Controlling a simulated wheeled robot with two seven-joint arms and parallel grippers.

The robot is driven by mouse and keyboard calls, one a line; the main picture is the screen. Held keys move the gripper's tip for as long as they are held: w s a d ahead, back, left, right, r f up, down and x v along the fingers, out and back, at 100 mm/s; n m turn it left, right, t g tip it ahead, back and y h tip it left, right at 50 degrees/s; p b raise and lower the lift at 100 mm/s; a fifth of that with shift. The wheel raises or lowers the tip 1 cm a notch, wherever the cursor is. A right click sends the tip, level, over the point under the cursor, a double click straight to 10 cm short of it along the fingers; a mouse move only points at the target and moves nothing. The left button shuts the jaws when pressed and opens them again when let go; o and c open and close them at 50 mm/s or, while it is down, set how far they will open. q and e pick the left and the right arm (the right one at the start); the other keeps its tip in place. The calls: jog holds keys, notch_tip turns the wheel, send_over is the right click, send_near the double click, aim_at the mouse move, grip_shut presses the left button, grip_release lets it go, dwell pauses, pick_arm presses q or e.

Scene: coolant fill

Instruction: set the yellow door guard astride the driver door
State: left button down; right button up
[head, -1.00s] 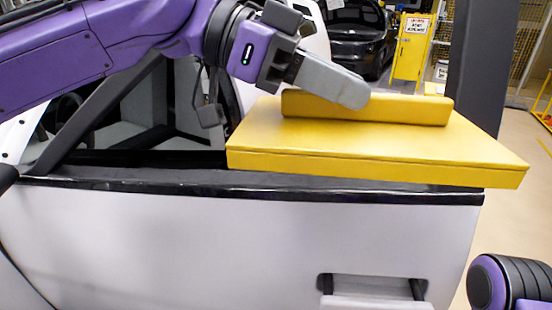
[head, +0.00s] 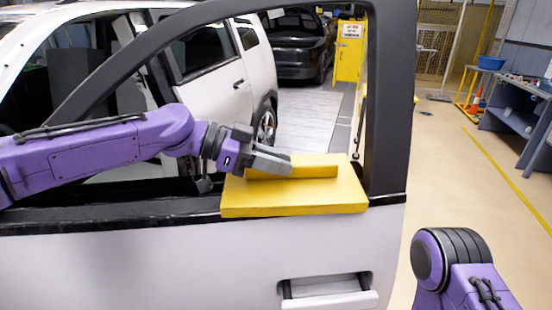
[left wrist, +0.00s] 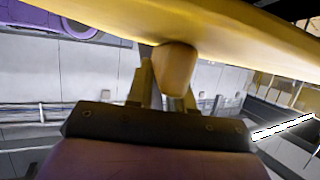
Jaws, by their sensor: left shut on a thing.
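The yellow door guard (head: 300,198) is a flat slab with a raised grip bar on top. It lies across the black sill of the white driver door (head: 150,265), near the right end of the window opening. I cannot tell whether it touches the sill or hovers just above. My left gripper (head: 278,163) reaches in from the left and is shut on the guard's bar. The left wrist view shows the guard (left wrist: 240,30) with its bar (left wrist: 175,70) at the fingers. The guard's underside is hidden in the head view. My right gripper is out of view.
The dark window frame (head: 391,110) rises right beside the guard. A door handle (head: 328,290) sits below it. Behind stand a white vehicle (head: 225,85), a dark car (head: 298,45) and a yellow cabinet (head: 348,52). The floor at right is open, with a workbench (head: 515,120) beyond.

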pick_arm(q)
jog(key=shift+w+a+f, duration=0.1)
jog(key=shift+w+f, duration=0.05)
jog(key=shift+w, duration=0.05)
jog(key=shift+s+f, duration=0.15)
jog(key=shift+f, duration=0.05)
jog(key=c, duration=1)
grip_release()
jog(key=shift+r, duration=0.1)
jog(key=shift+r, duration=0.3)
jog(key=b+v, duration=0.1)
jog(key=v, duration=0.6)
jog(key=shift+a+b, duration=0.3)
jog(key=shift+b, duration=0.05)
jog(key=shift+d, duration=0.15)
